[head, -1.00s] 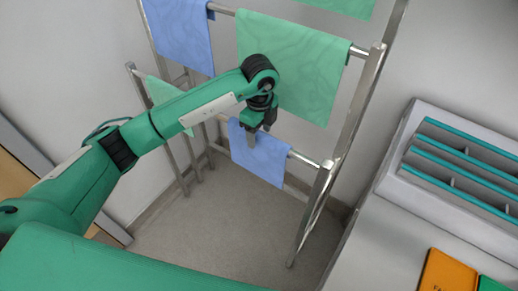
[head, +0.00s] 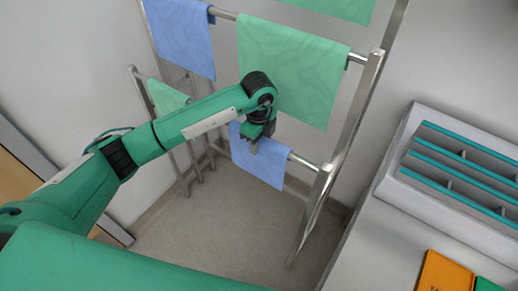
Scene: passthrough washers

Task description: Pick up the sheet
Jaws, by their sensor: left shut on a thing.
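Several sheets hang on a metal drying rack. A small blue sheet (head: 262,166) hangs on the low front rail. My left gripper (head: 254,147) is at its upper part, pointing down, and is shut on it; the fingertips are small and partly hidden by the wrist. A large green sheet (head: 300,75) hangs on the higher rail just behind and above my wrist. Another blue sheet (head: 182,38) hangs at the upper left, and a small green sheet (head: 168,97) hangs low at the left, partly behind my arm. My right gripper is out of view.
The metal rack (head: 345,140) has upright posts close to the right of my gripper. A grey compartment organiser (head: 460,170) and an orange booklet (head: 447,274) sit on the counter (head: 385,240) at right. The floor (head: 225,220) below the rack is clear.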

